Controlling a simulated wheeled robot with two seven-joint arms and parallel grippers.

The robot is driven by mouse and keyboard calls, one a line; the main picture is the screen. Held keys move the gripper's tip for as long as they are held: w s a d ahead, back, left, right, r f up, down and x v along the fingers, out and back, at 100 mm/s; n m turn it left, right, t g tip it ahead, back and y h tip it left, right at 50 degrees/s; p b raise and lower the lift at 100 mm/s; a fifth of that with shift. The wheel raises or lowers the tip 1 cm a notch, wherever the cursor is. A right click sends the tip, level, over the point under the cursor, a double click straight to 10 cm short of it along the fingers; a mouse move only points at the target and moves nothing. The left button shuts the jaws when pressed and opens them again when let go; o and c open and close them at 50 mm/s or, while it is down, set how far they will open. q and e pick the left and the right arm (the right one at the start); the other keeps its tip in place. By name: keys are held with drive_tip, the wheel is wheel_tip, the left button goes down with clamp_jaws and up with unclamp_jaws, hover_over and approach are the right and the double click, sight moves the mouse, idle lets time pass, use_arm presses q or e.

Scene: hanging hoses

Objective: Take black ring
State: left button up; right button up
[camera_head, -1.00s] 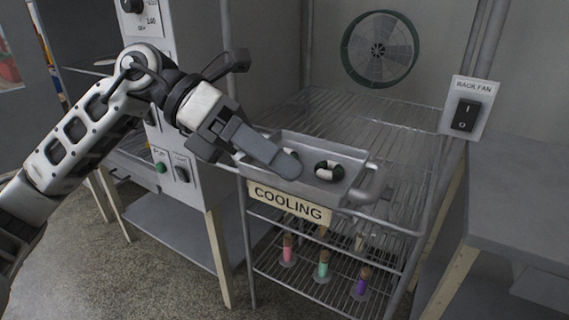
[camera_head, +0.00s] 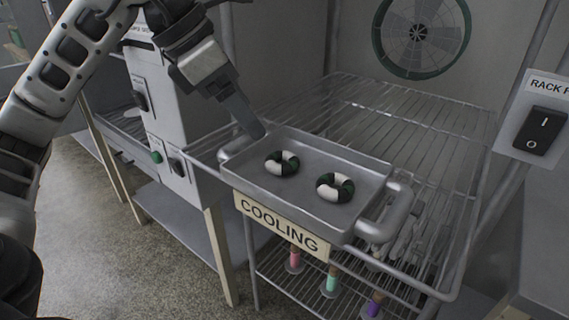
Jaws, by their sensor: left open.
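Two rings lie in the grey metal tray (camera_head: 300,205), each banded in white and a very dark green or black. The left ring (camera_head: 282,163) and the right ring (camera_head: 335,187) lie flat and apart from each other. No all-black ring shows. My left gripper (camera_head: 243,108) comes down from the upper left, open and empty. One finger shows clearly, its tip at the tray's back left edge, left of the rings. The other finger is hard to make out. I cannot tell whether the fingertip touches the tray. My right gripper is not in view.
The tray sits on a wire rack (camera_head: 400,120), behind a COOLING sign (camera_head: 282,226). Several coloured tubes stand on the shelf below. A fan (camera_head: 420,35) is on the back wall. A switch panel (camera_head: 538,125) stands at right. The rack behind the tray is clear.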

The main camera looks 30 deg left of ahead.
use_arm(q)
hover_over(274, 161)
drive_tip(key=s+a, duration=0.1)
drive_tip(key=s, duration=0.1)
wheel_tip(274, 161, down, 4)
drive_tip(key=shift+f, duration=0.1)
drive_tip(key=shift+a+b+x, duration=0.15)
drive_tip(key=shift+b+x, duration=0.15)
drive_tip(key=shift+x, duration=1)
drive_tip(key=shift+a+b+x, duration=0.15)
drive_tip(key=shift+b+x, duration=0.15)
drive_tip(key=shift+x, duration=1)
drive_tip(key=c, duration=1)
